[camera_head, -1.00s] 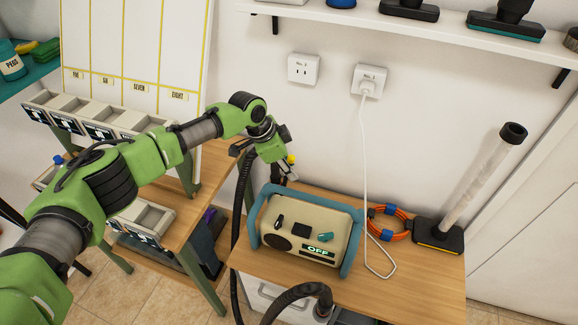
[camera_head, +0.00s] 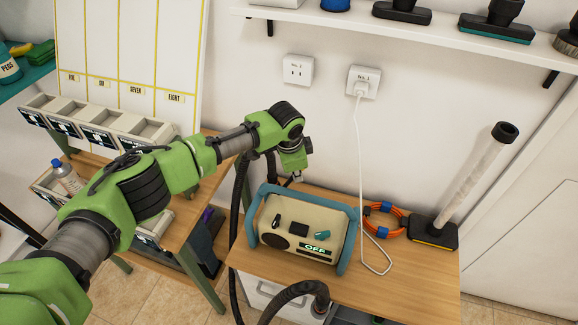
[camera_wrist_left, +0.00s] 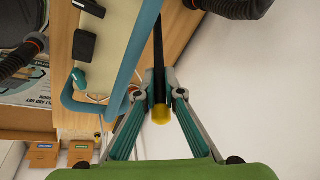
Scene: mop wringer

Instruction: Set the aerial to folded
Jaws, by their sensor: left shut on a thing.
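A cream radio (camera_head: 300,228) with a blue-green frame stands on the wooden table, its display reading OFF. My left gripper (camera_head: 292,180) is low behind the radio's back edge, mostly hidden by my own wrist in the head view. In the left wrist view the radio's side (camera_wrist_left: 110,50) runs along the left. There my left gripper (camera_wrist_left: 160,88) is shut on the aerial (camera_wrist_left: 158,50), a thin black rod with a yellow tip (camera_wrist_left: 161,114). The rod lies along the back of the radio. My right gripper is not in view.
An orange cable coil (camera_head: 385,220) and a dark floor-tool with a clear tube (camera_head: 465,190) lie to the right on the table (camera_head: 400,270). A white cord (camera_head: 360,140) hangs from the wall socket. A dark hose (camera_head: 240,200) runs at the table's left.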

